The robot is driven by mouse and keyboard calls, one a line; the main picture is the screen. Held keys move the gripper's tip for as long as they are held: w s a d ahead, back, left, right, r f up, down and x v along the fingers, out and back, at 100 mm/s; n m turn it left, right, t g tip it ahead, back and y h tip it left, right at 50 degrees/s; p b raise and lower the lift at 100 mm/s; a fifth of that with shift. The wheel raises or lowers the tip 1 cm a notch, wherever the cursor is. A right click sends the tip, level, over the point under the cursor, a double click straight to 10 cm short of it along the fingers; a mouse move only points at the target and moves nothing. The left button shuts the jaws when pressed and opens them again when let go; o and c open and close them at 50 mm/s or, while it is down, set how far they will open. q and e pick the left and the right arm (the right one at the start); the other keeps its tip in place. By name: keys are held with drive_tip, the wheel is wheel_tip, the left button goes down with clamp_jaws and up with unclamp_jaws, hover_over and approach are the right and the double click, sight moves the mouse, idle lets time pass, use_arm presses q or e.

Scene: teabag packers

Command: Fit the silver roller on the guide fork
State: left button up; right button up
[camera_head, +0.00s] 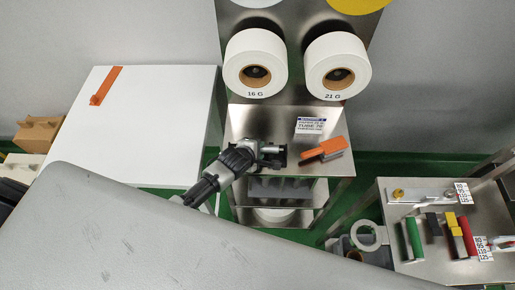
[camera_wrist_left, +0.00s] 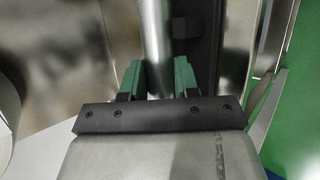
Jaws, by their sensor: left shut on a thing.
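My left gripper (camera_head: 264,150) reaches over the steel bench below the two big white reels. In the left wrist view its green fingers (camera_wrist_left: 158,80) are shut on the silver roller (camera_wrist_left: 155,35), a smooth shiny bar that runs up out of the frame. A dark upright bracket (camera_wrist_left: 205,45), which may be the guide fork, stands just right of the roller; I cannot tell whether they touch. In the head view a dark bracket (camera_head: 279,157) shows beside the gripper, partly hidden by it. My right gripper is not in view.
An orange-handled block (camera_head: 322,150) and a printed card (camera_head: 310,126) lie on the steel bench (camera_head: 340,172), close right of the gripper. Reels marked 16 G (camera_head: 256,48) and 21 G (camera_head: 350,50) hang above. A right-hand table (camera_head: 425,264) holds coloured rollers. The white table (camera_head: 130,140) is mostly clear.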

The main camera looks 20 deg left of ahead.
use_arm(q)
drive_tip(key=shift+w+r, duration=0.1)
drive_tip(key=shift+r, duration=0.45)
wheel_tip(320, 180, up, 2)
drive_tip(key=shift+r+b, duration=0.1)
drive_tip(key=shift+b, duration=0.35)
drive_tip(key=s+d+r+b, duration=0.2)
drive_tip(key=s+d+r, duration=0.5)
drive_tip(key=s+d, duration=0.1)
drive_tip(key=shift+s+r+b, duration=0.2)
drive_tip(key=shift+r+b, duration=0.1)
drive_tip(key=shift+r, duration=0.05)
drive_tip(key=shift+d, duration=0.1)
